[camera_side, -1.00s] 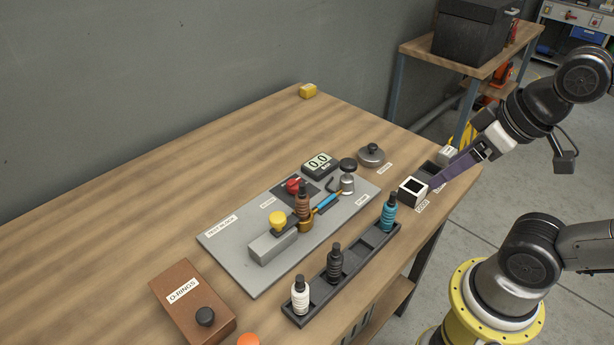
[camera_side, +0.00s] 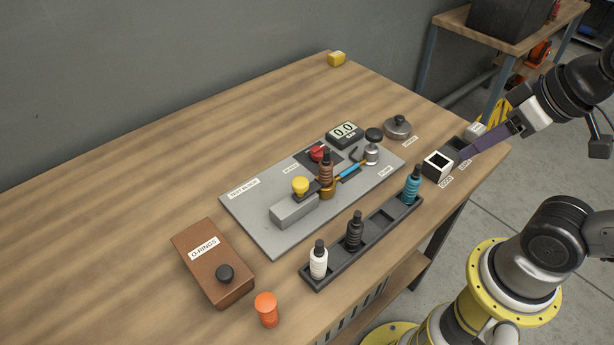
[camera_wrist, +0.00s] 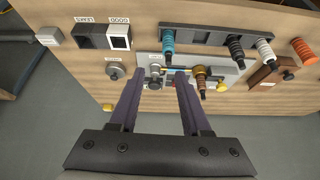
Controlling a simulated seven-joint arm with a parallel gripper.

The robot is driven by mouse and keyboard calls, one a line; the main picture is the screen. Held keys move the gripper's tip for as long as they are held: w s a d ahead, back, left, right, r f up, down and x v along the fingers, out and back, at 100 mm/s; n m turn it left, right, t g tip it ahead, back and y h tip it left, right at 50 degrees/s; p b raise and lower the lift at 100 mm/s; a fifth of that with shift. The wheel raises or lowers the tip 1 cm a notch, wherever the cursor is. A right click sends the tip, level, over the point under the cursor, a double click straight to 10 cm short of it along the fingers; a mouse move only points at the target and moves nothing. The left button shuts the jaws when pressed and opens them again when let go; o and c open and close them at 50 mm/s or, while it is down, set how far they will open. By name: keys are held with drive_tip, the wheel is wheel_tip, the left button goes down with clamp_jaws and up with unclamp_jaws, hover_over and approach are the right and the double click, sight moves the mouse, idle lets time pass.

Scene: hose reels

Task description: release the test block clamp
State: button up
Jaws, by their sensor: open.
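The test block plate (camera_side: 262,232) lies on the workbench. On it is a grey clamp block (camera_side: 293,211) with a yellow knob (camera_side: 300,185). A brown ribbed fitting (camera_side: 326,168) stands upright in a brass part (camera_side: 327,192) beside the block. A red knob (camera_side: 317,153) is behind them. My gripper (camera_side: 464,157) is at the right by the bins, apart from the plate. In the wrist view my gripper (camera_wrist: 158,76) is open and empty, with the plate (camera_wrist: 236,76) beyond its fingers. The yellow knob (camera_wrist: 201,71) shows right of them. I cannot tell the clamp's state.
A dark rack (camera_side: 335,262) with white, black and teal fittings stands in front. An O-rings box (camera_side: 215,265) and an orange fitting (camera_side: 266,308) are at left. The gauge (camera_side: 344,133) reads 0.0. A GOOD bin (camera_side: 437,164) is near my gripper. The bench's back left is clear.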

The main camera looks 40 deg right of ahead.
drive_tip(key=shift+s+m, duration=0.15)
drive_tip(key=shift+m, duration=0.35)
drive_tip(key=shift+c, duration=1.2)
drive_tip(key=m, duration=0.1)
drive_tip(key=r+m, duration=0.1)
drive_tip(key=w+r+m, duration=0.1)
drive_tip(key=shift+a+r, duration=0.2)
drive_tip(key=shift+a, duration=0.15)
clamp_jaws()
drive_tip(key=w+a+r+m+g+y, duration=0.1)
drive_tip(key=w+a+r+m, duration=0.1)
drive_tip(key=w+a+m, duration=0.3)
drive_tip(key=w+a+r+m+g+y, duration=0.1)
drive_tip(key=w+r+m+g, duration=0.1)
drive_tip(key=w+r+m, duration=0.3)
drive_tip(key=w+a+f+g, duration=0.3)
drive_tip(key=w+a+f, duration=0.4)
drive_tip(key=w+f, duration=0.3)
drive_tip(key=shift+w+a+m+y, duration=0.15)
drive_tip(key=shift+w+m+y, duration=0.2)
drive_tip(key=shift+w, duration=0.35)
